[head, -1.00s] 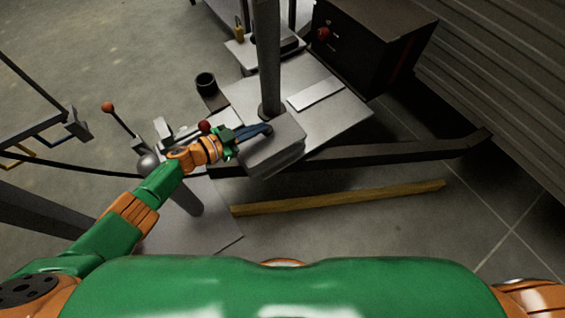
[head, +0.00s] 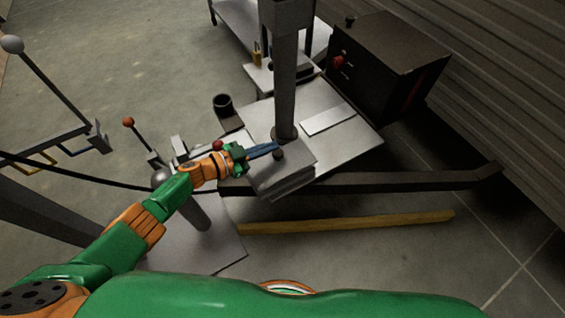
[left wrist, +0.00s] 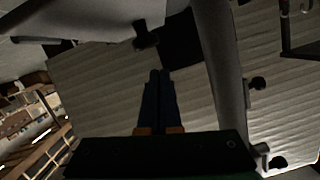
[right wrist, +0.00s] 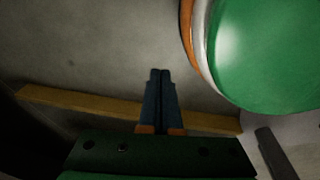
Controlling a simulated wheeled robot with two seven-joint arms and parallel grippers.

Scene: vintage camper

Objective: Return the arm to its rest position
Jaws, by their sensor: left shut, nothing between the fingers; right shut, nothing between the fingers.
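My left arm (head: 150,222) reaches in from the left in the head view, green and orange. Its gripper (head: 276,149) has blue fingers, shut and empty, above or beside the grey block at the base of the metal post; I cannot tell whether they touch. In the left wrist view the left gripper (left wrist: 159,72) shows its two fingers together with nothing between them. My right gripper (right wrist: 160,72) shows only in the right wrist view, its fingers shut and empty. Below it lie the grey floor and a wooden strip (right wrist: 80,101).
The grey metal post (head: 285,90) stands close to the left gripper, on a metal plate (head: 345,142). A black box with a red knob (head: 385,65) is behind right. A red-knobbed lever (head: 128,122) stands left of the gripper. A dark beam (head: 400,181) crosses the floor at right.

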